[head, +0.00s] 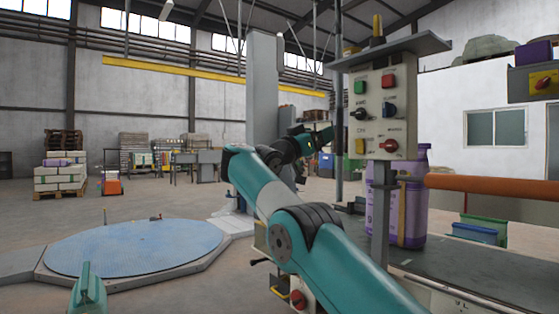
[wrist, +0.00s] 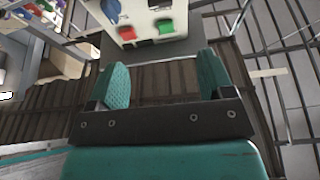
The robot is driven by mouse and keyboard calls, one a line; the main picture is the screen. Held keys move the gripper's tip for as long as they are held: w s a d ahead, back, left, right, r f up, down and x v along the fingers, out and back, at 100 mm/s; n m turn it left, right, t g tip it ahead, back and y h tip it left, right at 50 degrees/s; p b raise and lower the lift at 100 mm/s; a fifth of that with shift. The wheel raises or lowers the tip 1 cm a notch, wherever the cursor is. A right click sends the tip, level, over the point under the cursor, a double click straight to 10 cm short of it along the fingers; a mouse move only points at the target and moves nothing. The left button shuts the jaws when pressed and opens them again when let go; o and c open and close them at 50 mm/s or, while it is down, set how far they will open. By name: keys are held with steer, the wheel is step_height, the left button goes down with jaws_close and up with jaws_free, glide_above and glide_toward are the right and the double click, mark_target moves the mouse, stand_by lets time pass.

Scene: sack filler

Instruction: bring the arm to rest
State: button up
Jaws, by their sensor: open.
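My teal arm (head: 285,215) rises from the lower right of the head view, bends, and reaches back toward the grey column. Its dark wrist end (head: 300,145) is held in the air, left of the control panel (head: 374,112); finger detail is too small to tell there. In the wrist view my gripper (wrist: 163,78) is open, with two teal fingers apart and nothing between them. The control panel also shows in the wrist view (wrist: 150,42), upside down beyond the fingertips, with red and green buttons and part of a blue knob. I see no contact with it.
A purple sack (head: 412,215) stands behind the panel's post on the dark conveyor (head: 470,268). An orange bar (head: 490,186) runs along the right. A round blue turntable (head: 130,248) lies on the floor at left. Open floor lies beyond it, with stacked pallets (head: 60,178) farther back.

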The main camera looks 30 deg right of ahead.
steer(key=w+a+r+n+t+y+p, duration=0.1)
steer(key=w+a+n+t+y+p, duration=0.2)
steer(key=w+a+n+t+y, duration=0.7)
steer(key=s+a+f+n+y+p, duration=0.2)
steer(key=s+a+f+n+y, duration=0.5)
steer(key=a+f+y, duration=0.15)
steer(key=s+a+f+n+g+y+p, duration=0.1)
steer(key=s+a+f+n+g+y, duration=0.25)
steer(key=s, duration=1.05)
steer(key=s+a+f+n+g+y+p, duration=0.15)
steer(key=s+a+f+g, duration=0.45)
steer(key=s, duration=0.7)
steer(key=s+a+f+n+g+y, duration=0.2)
steer(key=s+a+f+g+y, duration=0.3)
steer(key=s, duration=0.9)
step_height(320, 180, up, 36)
steer(key=s+d+t+h+p, duration=0.1)
steer(key=h+p, duration=0.1)
steer(key=p, duration=3.6)
steer(key=shift+d+t, duration=0.15)
steer(key=shift+t, duration=0.2)
steer(key=shift+r, duration=0.1)
steer(key=shift+c, duration=0.2)
